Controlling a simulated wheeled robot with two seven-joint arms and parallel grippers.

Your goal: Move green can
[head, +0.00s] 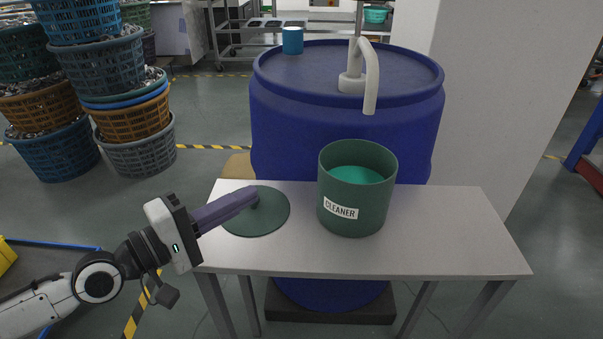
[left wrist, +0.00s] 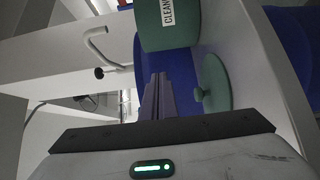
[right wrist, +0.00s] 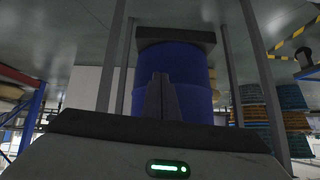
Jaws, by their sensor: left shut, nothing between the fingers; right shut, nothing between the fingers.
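The green can (head: 357,205) labelled CLEANER stands upright on the table, open at the top, with lighter green liquid inside. It also shows at the top of the left wrist view (left wrist: 170,22). Its round dark green lid (head: 265,221) with a small knob lies flat on the table to its left; it also shows in the left wrist view (left wrist: 214,84). My left gripper (head: 254,192) is shut and empty, its fingertips over or beside the lid's knob; contact cannot be told. My right gripper (right wrist: 161,76) is shut and empty, outside the head view, facing the blue drum from low down.
The white table (head: 450,235) is clear to the can's right. A big blue drum (head: 280,120) stands behind it, with a white spout (head: 371,75) and a blue cup (head: 292,40) on top. Stacked baskets (head: 130,110) stand at the left on the floor.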

